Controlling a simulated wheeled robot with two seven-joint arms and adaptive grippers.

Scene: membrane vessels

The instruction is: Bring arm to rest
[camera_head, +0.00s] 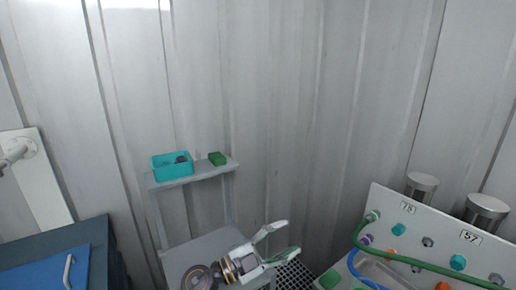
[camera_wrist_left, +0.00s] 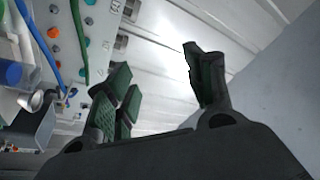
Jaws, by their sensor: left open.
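My left gripper (camera_head: 284,243) is open and empty in the head view, low in the middle of the picture. Its fingers point right and upward, in front of a grey stand. In the left wrist view its dark green finger pads (camera_wrist_left: 160,85) are spread wide apart with nothing between them. My right gripper does not show in either view.
A grey stand (camera_head: 205,173) holds a teal bin (camera_head: 172,167) and a green block (camera_head: 217,158). A panel (camera_head: 400,215) with knobs, a green hose (camera_head: 415,262) and metal cylinders (camera_head: 421,187) is at right. A blue cabinet (camera_head: 45,270) is at lower left.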

